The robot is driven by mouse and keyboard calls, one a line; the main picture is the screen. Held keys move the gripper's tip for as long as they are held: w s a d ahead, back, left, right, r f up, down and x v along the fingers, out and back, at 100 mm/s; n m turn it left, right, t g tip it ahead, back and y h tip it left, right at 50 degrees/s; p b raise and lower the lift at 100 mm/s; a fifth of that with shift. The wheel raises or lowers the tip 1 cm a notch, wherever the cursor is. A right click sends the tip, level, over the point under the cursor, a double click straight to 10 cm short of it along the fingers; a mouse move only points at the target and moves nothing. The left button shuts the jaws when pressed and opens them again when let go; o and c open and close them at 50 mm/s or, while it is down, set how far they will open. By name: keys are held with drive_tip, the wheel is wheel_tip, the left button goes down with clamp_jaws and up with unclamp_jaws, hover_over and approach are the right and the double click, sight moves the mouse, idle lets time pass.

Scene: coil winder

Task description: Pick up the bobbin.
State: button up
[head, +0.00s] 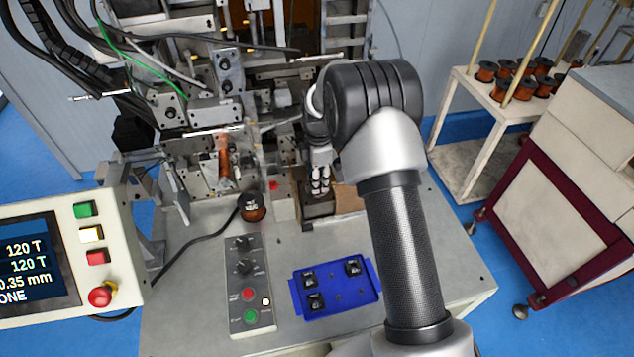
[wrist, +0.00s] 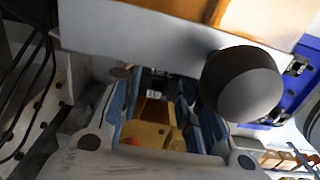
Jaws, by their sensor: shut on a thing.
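My gripper (head: 320,180) is in front of the winding machine, over a dark block (head: 318,208) on the machine table. In the wrist view my gripper (wrist: 160,98) has its fingers shut on a small dark piece with pale marks, the bobbin (wrist: 154,84). The bobbin is mostly hidden by the fingers, and in the head view I cannot make it out clearly. I cannot tell whether it touches the block.
A blue tray (head: 336,303) with three small black parts lies on the table, right of a grey control box (head: 247,302). The machine head (head: 215,85) stands close left. A display panel (head: 70,255) is at far left. Copper spools (head: 510,85) stand on a rack.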

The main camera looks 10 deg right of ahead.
drive_tip(key=shift+r, duration=0.1)
wheel_tip(320, 180, up, 20)
drive_tip(key=p, duration=0.2)
idle(0.3)
